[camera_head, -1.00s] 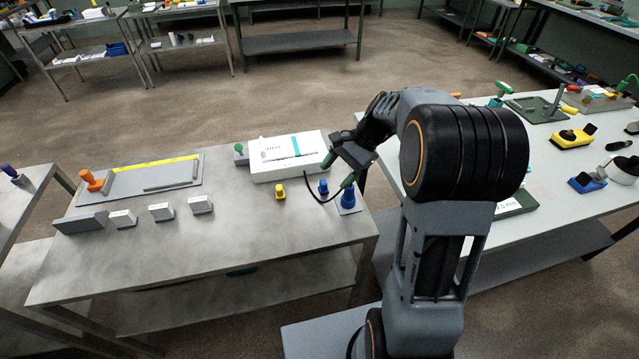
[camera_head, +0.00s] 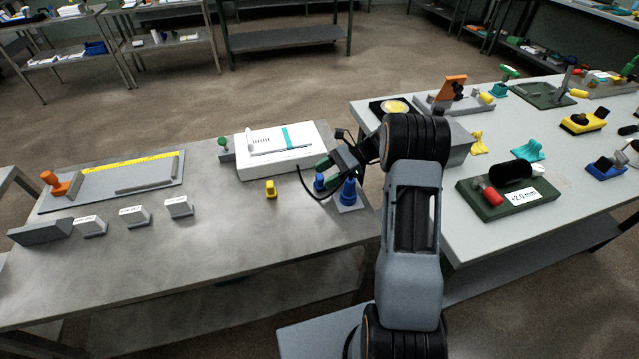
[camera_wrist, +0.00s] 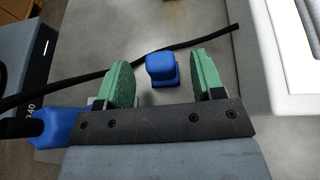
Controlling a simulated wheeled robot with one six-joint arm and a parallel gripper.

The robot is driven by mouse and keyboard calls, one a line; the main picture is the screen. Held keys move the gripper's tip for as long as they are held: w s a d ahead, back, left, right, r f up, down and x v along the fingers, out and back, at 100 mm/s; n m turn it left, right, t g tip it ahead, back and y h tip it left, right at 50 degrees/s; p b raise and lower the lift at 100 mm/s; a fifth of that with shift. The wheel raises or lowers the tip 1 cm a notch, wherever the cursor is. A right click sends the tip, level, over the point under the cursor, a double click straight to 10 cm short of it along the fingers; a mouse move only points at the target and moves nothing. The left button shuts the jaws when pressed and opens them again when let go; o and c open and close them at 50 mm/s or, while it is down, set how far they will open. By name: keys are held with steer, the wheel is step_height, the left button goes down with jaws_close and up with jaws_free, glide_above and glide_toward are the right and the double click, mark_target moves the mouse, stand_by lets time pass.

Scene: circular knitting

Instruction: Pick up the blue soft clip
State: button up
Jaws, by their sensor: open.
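The blue soft clip (camera_head: 319,181) stands on the grey metal table, just right of the small yellow clip. My gripper (camera_head: 325,171) is at the clip, pointing down to the left. In the wrist view my gripper (camera_wrist: 160,67) is open, with one green ribbed finger on each side of the clip and a gap on both sides. Part of the clip is hidden by my gripper in the head view.
A larger blue piece (camera_head: 348,191) stands on a grey plate close beside my gripper. The white box (camera_head: 272,169) lies behind to the left, the yellow clip (camera_head: 270,189) in front of it. A black cable (camera_wrist: 70,82) curves past the clip.

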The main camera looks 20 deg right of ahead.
mark_target(316, 180)
steer(key=shift+x, duration=2.3)
steer(key=c, duration=0.9)
